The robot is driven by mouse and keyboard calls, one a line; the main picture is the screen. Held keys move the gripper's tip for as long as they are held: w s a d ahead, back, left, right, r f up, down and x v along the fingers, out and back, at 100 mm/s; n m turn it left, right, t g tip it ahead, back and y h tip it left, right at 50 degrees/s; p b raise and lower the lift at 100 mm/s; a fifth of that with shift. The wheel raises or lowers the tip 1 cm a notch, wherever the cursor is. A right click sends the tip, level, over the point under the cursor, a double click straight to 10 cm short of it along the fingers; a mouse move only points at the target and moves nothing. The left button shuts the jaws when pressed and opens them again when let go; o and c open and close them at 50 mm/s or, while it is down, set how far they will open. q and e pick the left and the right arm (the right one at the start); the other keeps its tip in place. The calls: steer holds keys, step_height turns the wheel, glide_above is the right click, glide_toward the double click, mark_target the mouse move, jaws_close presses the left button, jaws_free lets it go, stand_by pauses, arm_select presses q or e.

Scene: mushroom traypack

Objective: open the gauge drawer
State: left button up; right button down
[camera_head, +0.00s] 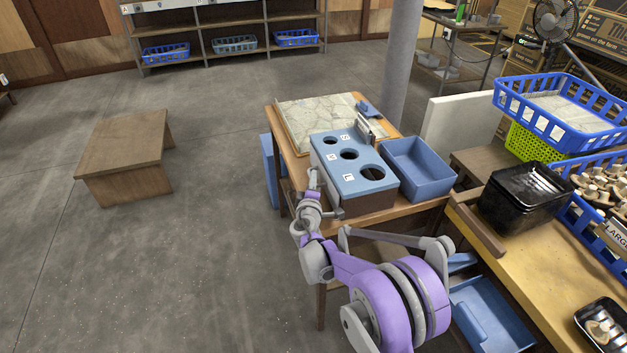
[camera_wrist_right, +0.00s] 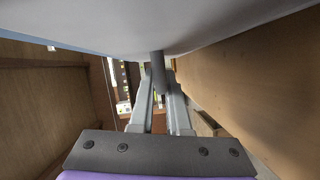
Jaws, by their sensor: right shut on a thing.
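The gauge box (camera_head: 366,186) has a blue top with three round holes of different sizes, marked with letters. It stands on the small wooden table (camera_head: 408,208). My right gripper (camera_head: 314,184) is at the box's left side, by its pale side face. In the right wrist view my two fingers (camera_wrist_right: 158,90) are shut on a slim grey post, the handle (camera_wrist_right: 157,63), under a pale surface. The drawer's inside is hidden, and I cannot tell how far it is out. My left gripper is not in view.
A blue bin (camera_head: 418,168) stands just right of the gauge box. A stone-patterned board (camera_head: 283,127) lies behind it. A grey column (camera_head: 400,70) rises behind the table. The floor (camera_head: 220,200) to the left is clear up to a wooden bench (camera_head: 125,147).

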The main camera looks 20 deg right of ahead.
steer(key=a, duration=1.3)
steer(key=shift+s+p, duration=0.25)
steer(key=shift+p, duration=0.05)
steer(key=c, duration=0.9)
jaws_free()
steer(key=v, duration=1)
steer(key=shift+s+a+p, duration=0.1)
steer(key=shift+s+p, duration=0.2)
steer(key=shift+s, duration=0.05)
